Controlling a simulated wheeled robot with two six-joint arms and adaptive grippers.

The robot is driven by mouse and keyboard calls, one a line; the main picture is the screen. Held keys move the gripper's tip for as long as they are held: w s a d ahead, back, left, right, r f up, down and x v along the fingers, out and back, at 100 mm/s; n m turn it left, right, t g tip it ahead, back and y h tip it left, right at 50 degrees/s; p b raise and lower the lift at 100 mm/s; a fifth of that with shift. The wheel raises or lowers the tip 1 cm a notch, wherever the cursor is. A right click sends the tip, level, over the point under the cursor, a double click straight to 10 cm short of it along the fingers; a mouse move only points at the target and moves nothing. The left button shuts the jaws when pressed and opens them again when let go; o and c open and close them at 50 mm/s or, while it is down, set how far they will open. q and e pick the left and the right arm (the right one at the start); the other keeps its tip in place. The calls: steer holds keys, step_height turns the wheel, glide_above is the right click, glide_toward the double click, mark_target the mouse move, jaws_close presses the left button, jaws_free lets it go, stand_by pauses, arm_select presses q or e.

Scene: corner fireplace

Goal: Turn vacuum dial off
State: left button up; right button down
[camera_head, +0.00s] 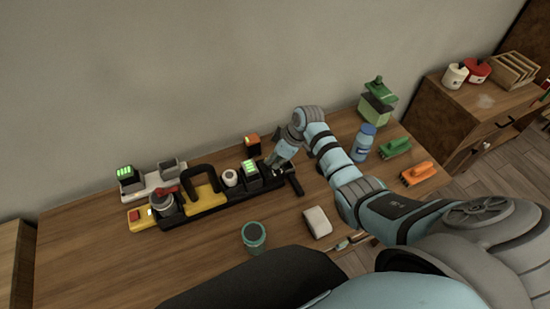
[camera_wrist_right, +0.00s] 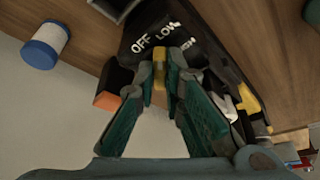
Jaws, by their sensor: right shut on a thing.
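The vacuum (camera_head: 203,197), black with a yellow section and a black arched handle, lies along the table. My right gripper (camera_head: 274,161) reaches down to its right part. In the right wrist view, my right gripper (camera_wrist_right: 161,75) is shut on the yellow dial (camera_wrist_right: 160,76), gripping it between the fingertips. White lettering on the black panel (camera_wrist_right: 150,28) beside it reads OFF and LOW, with a third, partly hidden word. The dial is hidden by the gripper in the head view, and its exact setting cannot be told. My left gripper is not in view.
A teal cup (camera_head: 254,236) and a pale block (camera_head: 317,222) stand in front of the vacuum. A blue bottle (camera_head: 364,142), a green toy (camera_head: 396,147) and an orange toy (camera_head: 418,173) stand right of my arm. An orange-fronted black block (camera_head: 252,142) is behind the vacuum.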

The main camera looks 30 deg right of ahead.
steer(key=n+b, duration=0.2)
steer(key=n+g+y+b, duration=0.1)
steer(key=n, duration=0.1)
steer(key=shift+w+d+f, duration=0.1)
steer(key=shift+w+f, duration=0.1)
steer(key=shift+w, duration=0.05)
steer(key=n+g+b, duration=0.1)
steer(key=n+b, duration=0.2)
steer(key=shift+w, duration=0.1)
steer(key=shift+r+n+g+y+b, duration=0.1)
steer(key=shift+n+g+y+b, duration=0.3)
steer(key=shift+n+b, duration=0.55)
steer(key=c, duration=1.7)
jaws_free()
steer(key=shift+w, duration=0.1)
steer(key=shift+r, duration=0.1)
